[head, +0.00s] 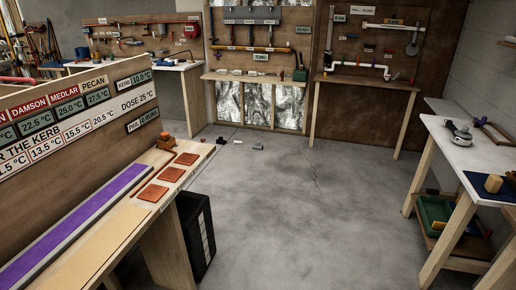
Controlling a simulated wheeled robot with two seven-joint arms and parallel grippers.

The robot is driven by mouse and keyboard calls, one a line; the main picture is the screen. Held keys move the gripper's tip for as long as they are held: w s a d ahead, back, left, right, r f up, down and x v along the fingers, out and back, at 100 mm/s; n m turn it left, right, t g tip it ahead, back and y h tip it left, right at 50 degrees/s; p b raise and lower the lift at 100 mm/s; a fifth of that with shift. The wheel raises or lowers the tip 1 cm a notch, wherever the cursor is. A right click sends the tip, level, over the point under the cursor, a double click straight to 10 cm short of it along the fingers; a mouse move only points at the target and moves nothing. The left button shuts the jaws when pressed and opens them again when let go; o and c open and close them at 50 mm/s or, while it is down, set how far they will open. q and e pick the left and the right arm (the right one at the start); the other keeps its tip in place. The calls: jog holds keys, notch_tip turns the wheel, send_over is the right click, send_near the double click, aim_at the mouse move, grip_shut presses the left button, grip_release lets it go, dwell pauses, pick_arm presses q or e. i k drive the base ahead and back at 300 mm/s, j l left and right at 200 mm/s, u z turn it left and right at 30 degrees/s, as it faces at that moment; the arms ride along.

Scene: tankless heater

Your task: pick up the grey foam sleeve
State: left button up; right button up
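A small grey cylinder-like piece (258,146) lies on the concrete floor in front of the middle wall panel. It may be the grey foam sleeve, but it is too small to be sure. A smaller pale piece (237,142) and a dark piece (221,140) lie on the floor to its left. Neither of my grippers is in view, and nothing is seen touching these pieces.
A bench with a purple strip (75,238) and reddish tiles (153,192) fills the left, with a black bin (197,235) beside it. A white-topped workbench (470,150) stands at right. Pipe-covered panels line the back. The middle floor (300,210) is clear.

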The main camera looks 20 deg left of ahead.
aim_at(257, 146)
jog(key=i+j+u, duration=0.3)
jog(key=i, duration=0.5)
jog(key=i+u, duration=0.35)
jog(key=i, duration=2.9)
jog(key=l+z, duration=0.05)
jog(key=l, duration=0.05)
